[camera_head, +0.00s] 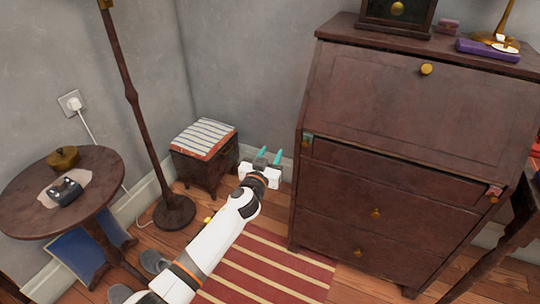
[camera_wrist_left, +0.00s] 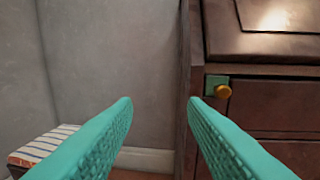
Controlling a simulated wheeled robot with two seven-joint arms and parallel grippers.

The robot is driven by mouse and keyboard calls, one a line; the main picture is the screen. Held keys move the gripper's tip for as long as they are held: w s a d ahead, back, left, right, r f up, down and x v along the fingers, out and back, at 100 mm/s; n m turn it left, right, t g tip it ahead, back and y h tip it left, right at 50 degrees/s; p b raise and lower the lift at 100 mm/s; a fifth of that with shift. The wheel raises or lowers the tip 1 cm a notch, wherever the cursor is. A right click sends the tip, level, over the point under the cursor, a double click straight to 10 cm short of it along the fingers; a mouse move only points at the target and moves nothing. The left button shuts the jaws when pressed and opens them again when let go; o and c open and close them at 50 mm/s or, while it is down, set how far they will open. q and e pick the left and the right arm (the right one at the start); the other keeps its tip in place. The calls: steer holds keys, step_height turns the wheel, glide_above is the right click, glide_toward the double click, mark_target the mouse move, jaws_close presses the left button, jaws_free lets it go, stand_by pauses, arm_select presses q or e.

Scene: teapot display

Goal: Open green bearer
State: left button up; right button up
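The green bearer (camera_head: 307,141) is a small green square at the upper left of the dark wooden desk (camera_head: 340,205), below the slanted lid (camera_head: 415,110). In the left wrist view, the green bearer (camera_wrist_left: 213,82) has a brass knob (camera_wrist_left: 223,91) and looks about flush with the desk front. My left gripper (camera_head: 270,156) is open, its teal fingers apart and empty, left of the bearer and not touching it. In the wrist view the right finger's tip is just left of and below the bearer. My right gripper is not in view.
A reddish bearer (camera_head: 494,191) is at the desk's right side. A striped-top stool (camera_head: 205,140) stands by the wall behind my left gripper. A lamp pole (camera_head: 133,95) and round table (camera_head: 25,205) are at left. A striped rug (camera_head: 265,265) lies on the floor.

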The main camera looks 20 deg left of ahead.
arm_select(q)
steer(key=shift+s, duration=0.1)
